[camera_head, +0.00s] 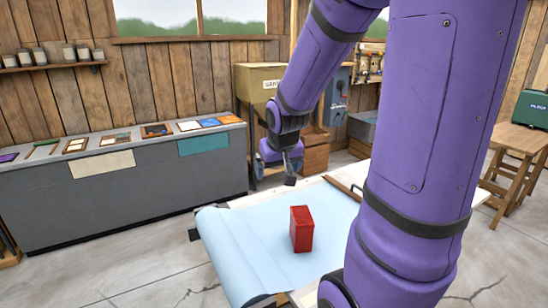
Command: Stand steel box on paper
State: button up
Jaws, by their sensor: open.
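A red box (301,229) stands upright on a light blue sheet (240,247), which looks like the paper. The sheet is spread over a work table, with a rolled or curled edge at its left. No other box shows on the sheet, and the red box's material cannot be told from its colour. My gripper (282,175) is open and empty. It hangs above the far end of the table, beyond the red box and apart from it. My purple arm hides the right part of the table.
A long grey counter (120,190) with flat samples stands at the left. A tan hopper (258,88) stands behind my gripper. A wooden table (520,140) with a green case (530,108) is at the right. The sheet around the red box is clear.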

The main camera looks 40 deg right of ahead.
jog(key=s+a+r+n+y, duration=0.2)
jog(key=s+a+r+n, duration=0.2)
jog(key=s+a+r, duration=0.9)
jog(key=shift+s+a+r+t, duration=0.15)
jog(key=shift+s+a+t, duration=0.25)
jog(key=shift+s+a, duration=0.95)
jog(key=shift+w, duration=0.15)
